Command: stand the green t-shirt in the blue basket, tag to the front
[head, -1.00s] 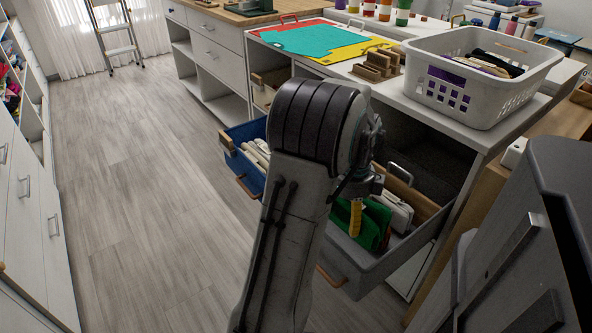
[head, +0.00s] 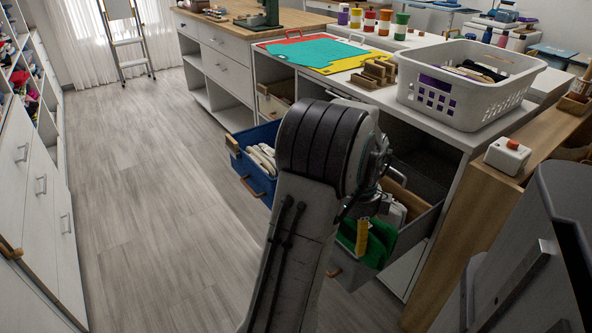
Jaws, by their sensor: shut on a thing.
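The green t-shirt (head: 380,243) is a folded green bundle at the grey pull-out basket, just right of my arm. A yellow strip lies in front of it; I cannot tell if it is the tag or a part of my gripper. My gripper (head: 364,222) is shut on the t-shirt, its fingers mostly hidden by my wrist. The blue basket (head: 262,190) is pulled out of the cabinet, left of my arm. It holds several pale folded items at its right side; its right end is hidden behind my arm.
The grey basket (head: 413,232) holds pale folded items behind the t-shirt. On the counter stand a white perforated basket (head: 480,112), wooden blocks (head: 376,73) and coloured mats (head: 310,52). The floor (head: 150,210) at left is clear.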

